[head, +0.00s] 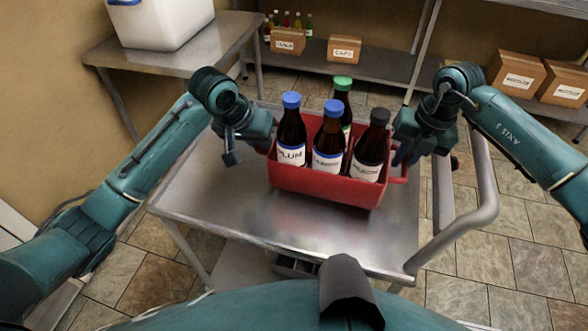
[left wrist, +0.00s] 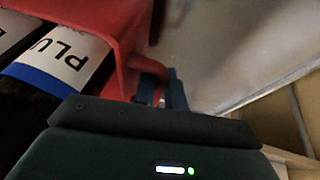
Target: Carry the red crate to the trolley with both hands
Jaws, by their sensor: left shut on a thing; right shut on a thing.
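The red crate (head: 318,188) is over the top of the steel trolley (head: 230,205), toward its right side. I cannot tell whether its base touches the top. It holds several dark bottles, two with blue caps (head: 291,100), one green (head: 343,84) and one black (head: 380,116). My left gripper (head: 262,143) is shut on the crate's left handle. In the left wrist view the crate (left wrist: 128,30) and its handle show close to the fingers. My right gripper (head: 402,160) is shut on the right handle (head: 400,180). The fingertips are partly hidden.
The trolley's push handle (head: 470,225) curves along its right side. A steel table (head: 185,60) with a white bin (head: 160,22) stands at the back left. A low shelf (head: 380,68) with cardboard boxes (head: 344,49) is behind. The trolley's left and front top is bare.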

